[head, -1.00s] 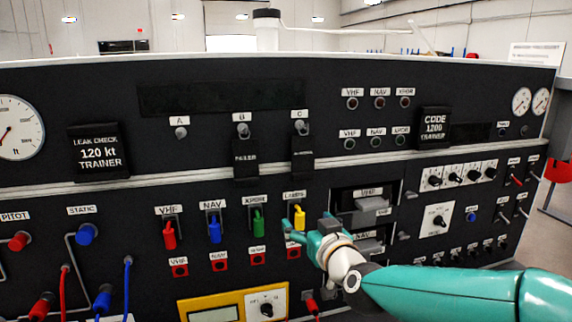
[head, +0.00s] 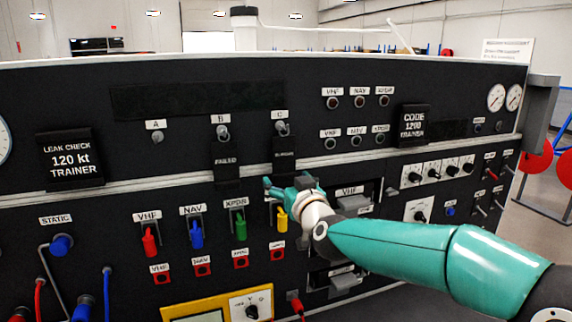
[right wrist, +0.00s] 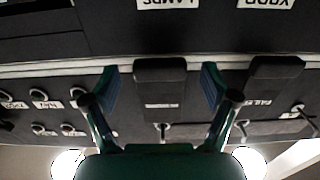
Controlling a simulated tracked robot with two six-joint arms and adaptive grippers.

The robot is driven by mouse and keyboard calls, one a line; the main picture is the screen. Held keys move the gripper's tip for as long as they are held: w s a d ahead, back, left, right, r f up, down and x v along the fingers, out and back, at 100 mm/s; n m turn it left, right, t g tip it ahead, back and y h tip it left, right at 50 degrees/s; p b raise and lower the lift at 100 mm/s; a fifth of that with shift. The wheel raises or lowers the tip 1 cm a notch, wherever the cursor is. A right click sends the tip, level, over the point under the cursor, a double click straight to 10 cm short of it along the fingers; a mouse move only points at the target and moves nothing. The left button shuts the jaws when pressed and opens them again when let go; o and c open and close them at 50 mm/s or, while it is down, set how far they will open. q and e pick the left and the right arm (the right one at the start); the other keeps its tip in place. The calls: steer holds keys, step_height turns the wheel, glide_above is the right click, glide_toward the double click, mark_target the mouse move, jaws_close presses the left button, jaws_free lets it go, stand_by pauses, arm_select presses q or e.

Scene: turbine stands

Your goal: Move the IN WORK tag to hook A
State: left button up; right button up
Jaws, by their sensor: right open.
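Hook A (head: 158,138) is bare. A black tag hangs from hook B (head: 223,132); this tag (head: 226,172) seems to read FAILED. Another black tag (head: 285,150) hangs from hook C (head: 281,129); its lettering is too small to read for sure, but it is the only other hook tag. My right gripper (head: 288,186) is open at the lower end of the tag on C. In the right wrist view, upside down, the open fingers (right wrist: 160,82) stand either side of that tag (right wrist: 160,70), with gaps on both sides. My left gripper is out of view.
Coloured plugs, such as the yellow one (head: 282,220), stick out below my right gripper. A LEAK CHECK placard (head: 70,160) is left of hook A. The panel face between A and B is clear.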

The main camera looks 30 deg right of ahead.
steer(key=shift+w+d, duration=0.15)
steer(key=shift+w, duration=0.4)
steer(key=shift+c, duration=0.3)
jaws_close()
stand_by(0.4)
